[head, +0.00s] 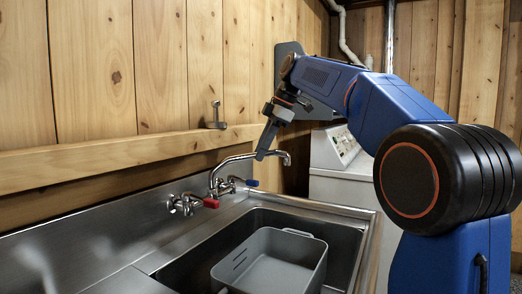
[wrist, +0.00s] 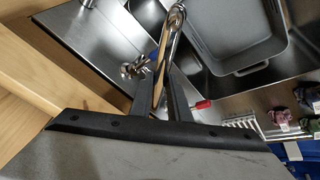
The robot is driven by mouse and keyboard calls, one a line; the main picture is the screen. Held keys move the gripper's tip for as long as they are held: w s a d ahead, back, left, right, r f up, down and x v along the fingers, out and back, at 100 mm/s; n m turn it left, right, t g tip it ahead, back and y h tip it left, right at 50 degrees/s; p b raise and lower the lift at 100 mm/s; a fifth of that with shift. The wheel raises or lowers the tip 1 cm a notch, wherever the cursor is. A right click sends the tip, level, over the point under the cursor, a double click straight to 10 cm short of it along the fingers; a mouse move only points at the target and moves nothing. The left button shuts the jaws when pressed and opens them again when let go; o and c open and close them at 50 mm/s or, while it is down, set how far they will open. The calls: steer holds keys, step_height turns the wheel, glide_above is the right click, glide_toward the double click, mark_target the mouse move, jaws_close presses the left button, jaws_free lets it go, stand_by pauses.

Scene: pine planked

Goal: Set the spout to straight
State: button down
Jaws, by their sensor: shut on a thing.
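The chrome spout (head: 236,159) rises from the wall-side tap and runs to the right in the head view, its tip bent down. In the wrist view the spout (wrist: 176,22) passes between the two dark fingers of my gripper (wrist: 163,78). The tap has a red handle (head: 211,202) and a blue handle (head: 252,183). Part of the spout is hidden behind the fingers in the head view.
A grey tub (head: 268,257) sits in the steel sink (head: 344,245). A wooden ledge (head: 120,154) runs along the planked wall, with a small metal hook (head: 215,117) on it. A white machine (head: 338,190) stands beyond the sink. The steel drainboard (head: 85,245) is bare.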

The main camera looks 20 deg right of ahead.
steer(key=s+a+m+t+h, duration=0.2)
steer(key=s+a+m, duration=0.2)
steer(key=s+m, duration=0.3)
steer(key=shift+s+a+m, duration=0.25)
steer(key=shift+s+m, duration=0.05)
steer(key=shift+s, duration=0.6)
steer(key=c, duration=1.7)
jaws_free()
steer(key=shift+o, duration=0.2)
steer(key=v, duration=1.7)
steer(key=shift+a+r, duration=0.25)
steer(key=shift+s, duration=0.15)
